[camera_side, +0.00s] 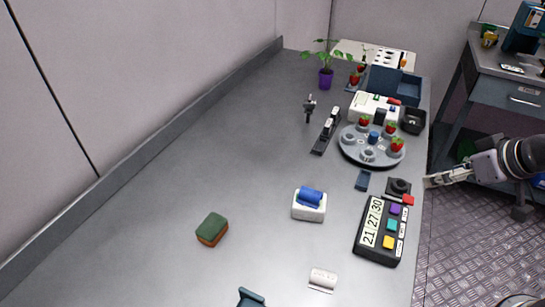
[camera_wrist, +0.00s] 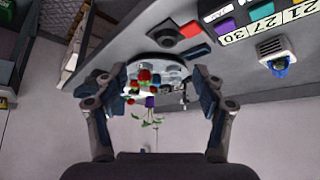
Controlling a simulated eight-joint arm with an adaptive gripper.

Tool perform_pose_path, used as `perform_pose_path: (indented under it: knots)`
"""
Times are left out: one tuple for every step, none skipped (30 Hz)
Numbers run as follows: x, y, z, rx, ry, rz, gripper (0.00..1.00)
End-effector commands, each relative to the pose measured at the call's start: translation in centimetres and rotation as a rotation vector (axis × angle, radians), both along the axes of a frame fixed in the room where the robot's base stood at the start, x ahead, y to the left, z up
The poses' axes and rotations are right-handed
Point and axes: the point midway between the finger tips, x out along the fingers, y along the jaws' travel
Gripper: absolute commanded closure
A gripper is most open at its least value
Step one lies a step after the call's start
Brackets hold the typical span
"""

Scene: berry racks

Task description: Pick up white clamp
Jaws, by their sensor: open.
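I cannot single out a white clamp with certainty. A small white rounded piece (camera_side: 322,280) lies near the front of the bench in the side view, and its detail is too small to tell. A long dark device with a pale upright part (camera_side: 328,130) stands further back. My gripper (camera_side: 432,181) is at the right edge of the bench, beside the dark block with a round knob, and away from both pieces. In the wrist view my gripper (camera_wrist: 159,88) is open with nothing between its fingers; the berry rack shows beyond them.
The round grey rack (camera_side: 351,149) with red berries, a timer panel (camera_side: 366,247) and a knob block (camera_side: 398,187) line the right side. A white holder with a blue roll (camera_side: 309,211) and a green-brown sponge (camera_side: 212,230) stand mid-bench. The bench's left side is clear.

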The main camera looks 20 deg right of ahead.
Motion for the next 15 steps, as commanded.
perform_pose_path:
  knots:
    - [0.0, 0.0, 0.0, 0.000, 0.000, 0.000, 0.30]
    - [0.0, 0.0, 0.0, 0.000, 0.000, 0.000, 0.30]
    - [0.0, 0.0, 0.0, 0.000, 0.000, 0.000, 0.30]
    - [0.0, 0.0, 0.0, 0.000, 0.000, 0.000, 0.30]
    - [0.0, 0.0, 0.0, 0.000, 0.000, 0.000, 0.30]
    - [0.0, 0.1, 0.0, 0.003, 0.002, -0.001, 0.30]
    - [0.1, 0.3, 0.1, 0.009, 0.006, -0.002, 0.30]
    - [0.1, 0.6, 0.1, 0.017, 0.012, -0.004, 0.30]
    - [0.3, 1.2, 0.3, 0.034, 0.024, -0.010, 0.30]
    - [0.4, 1.8, 0.4, 0.050, 0.038, -0.017, 0.30]
    - [0.5, 2.5, 0.5, 0.070, 0.055, -0.026, 0.30]
    - [0.7, 3.6, 0.7, 0.100, 0.083, -0.042, 0.30]
    - [0.9, 4.6, 0.8, 0.123, 0.107, -0.056, 0.30]
    - [1.0, 5.7, 1.0, 0.147, 0.134, -0.073, 0.30]
    - [1.0, 7.3, 1.2, 0.177, 0.174, -0.098, 0.30]
